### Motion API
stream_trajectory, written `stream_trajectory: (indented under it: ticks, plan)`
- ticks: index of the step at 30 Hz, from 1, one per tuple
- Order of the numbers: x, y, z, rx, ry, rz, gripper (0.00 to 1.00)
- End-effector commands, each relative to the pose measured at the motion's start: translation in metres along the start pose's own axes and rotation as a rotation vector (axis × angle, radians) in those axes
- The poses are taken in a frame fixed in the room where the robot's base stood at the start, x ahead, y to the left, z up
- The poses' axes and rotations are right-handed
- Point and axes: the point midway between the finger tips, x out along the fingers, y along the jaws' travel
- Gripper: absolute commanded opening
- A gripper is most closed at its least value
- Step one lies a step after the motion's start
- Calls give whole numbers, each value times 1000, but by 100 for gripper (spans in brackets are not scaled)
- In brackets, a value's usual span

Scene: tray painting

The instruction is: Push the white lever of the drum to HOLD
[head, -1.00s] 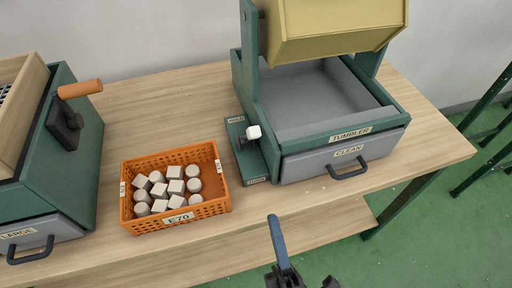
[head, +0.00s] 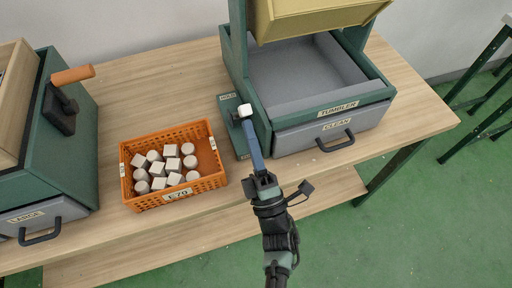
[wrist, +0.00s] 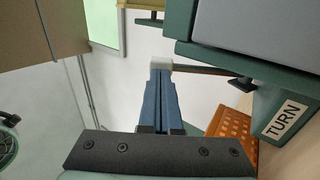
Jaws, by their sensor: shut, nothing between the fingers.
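The white lever (head: 244,110) stands on a green plate (head: 231,123) at the left side of the drum's base. A HOLD label (head: 228,97) is at the plate's far end. In the wrist view a TURN label (wrist: 286,120) shows. The lever's white knob is at my blue fingertips there (wrist: 160,64), with its dark stem running right. My gripper (head: 247,124) is shut and empty, its fingertips at the near side of the knob. They appear to touch it, but I cannot tell for sure. The fingers hide part of the plate's near end.
An orange crate (head: 180,193) of pale blocks stands left of my gripper. Another green machine (head: 75,150) with an orange handle is at the far left. Bare table lies behind the crate.

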Motion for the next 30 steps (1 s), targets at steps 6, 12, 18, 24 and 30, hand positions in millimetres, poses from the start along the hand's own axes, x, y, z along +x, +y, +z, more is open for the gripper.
stream_trajectory:
  ticks: [6,12,18,24,30]
  plan:
    - [5,0,0,1,0,-1,0]
    - [5,0,0,1,0,0,0]
    - [8,3,0,1,-1,-18,0]
    - [20,9,0,0,0,-85,0]
    - [39,15,0,0,1,-203,0]
